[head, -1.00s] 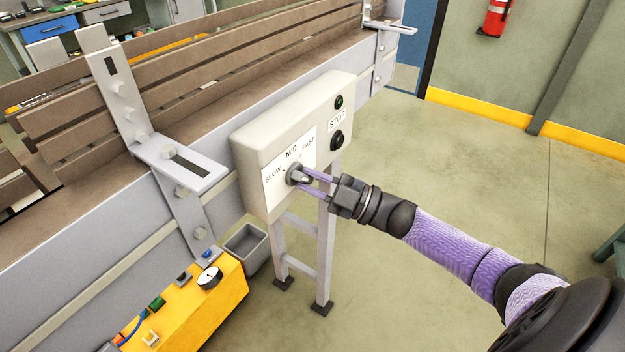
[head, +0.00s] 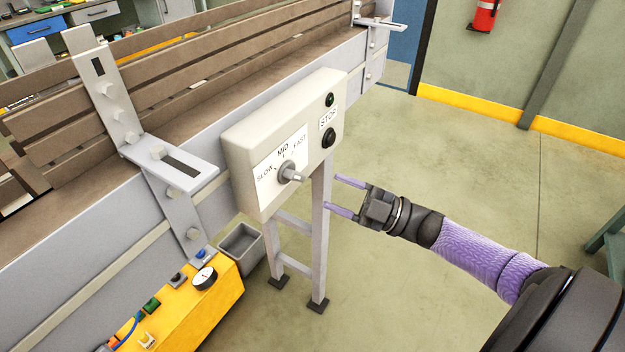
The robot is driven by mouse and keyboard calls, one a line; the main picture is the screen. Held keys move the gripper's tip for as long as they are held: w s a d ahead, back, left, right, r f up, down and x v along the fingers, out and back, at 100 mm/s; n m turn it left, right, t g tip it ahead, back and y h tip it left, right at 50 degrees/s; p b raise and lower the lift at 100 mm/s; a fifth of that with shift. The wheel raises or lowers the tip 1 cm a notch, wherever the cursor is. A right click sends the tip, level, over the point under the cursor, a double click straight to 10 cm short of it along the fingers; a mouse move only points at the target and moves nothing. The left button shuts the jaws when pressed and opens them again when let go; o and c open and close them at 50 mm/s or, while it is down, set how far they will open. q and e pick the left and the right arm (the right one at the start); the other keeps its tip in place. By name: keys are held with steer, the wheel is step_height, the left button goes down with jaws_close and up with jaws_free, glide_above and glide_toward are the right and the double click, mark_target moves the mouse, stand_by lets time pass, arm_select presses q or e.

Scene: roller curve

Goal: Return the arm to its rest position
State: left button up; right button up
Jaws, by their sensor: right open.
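My right gripper (head: 341,195) is open and empty, with its two purple fingers apart. It is to the right of the control box (head: 243,142) and clear of the knob (head: 290,174). The knob sits on a white label marked SLOW, MID and FAST, and its handle points to the right and slightly down in the picture. My right arm (head: 485,258) comes in from the lower right. My left gripper is not in view.
The box stands on a grey stand (head: 319,240) beside the slatted conveyor (head: 220,88). A black STOP button (head: 328,138) is on the box. A yellow unit with a gauge (head: 205,277) and a grey bin (head: 240,246) stand below.

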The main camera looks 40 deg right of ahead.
steer(key=v, duration=0.3)
steer(key=s+f+m+g+h, duration=0.2)
steer(key=s+f+m+h, duration=0.15)
steer(key=f, duration=0.55)
steer(key=s+f+m+g+h, duration=0.1)
steer(key=s+f+m+h, duration=0.1)
steer(key=f+m+h, duration=0.5)
steer(key=s+f+m+g+h, duration=0.2)
steer(key=s+f+h, duration=0.1)
steer(key=f, duration=0.8)
steer(key=s+a+f+m+g, duration=0.1)
steer(key=s+a+f+g, duration=0.4)
steer(key=s, duration=0.6)
steer(key=s+a+f+m+g, duration=0.1)
steer(key=s+a+f+g, duration=0.5)
steer(key=s, duration=0.6)
steer(key=shift+a+f, duration=0.85)
steer(key=shift+a, duration=0.25)
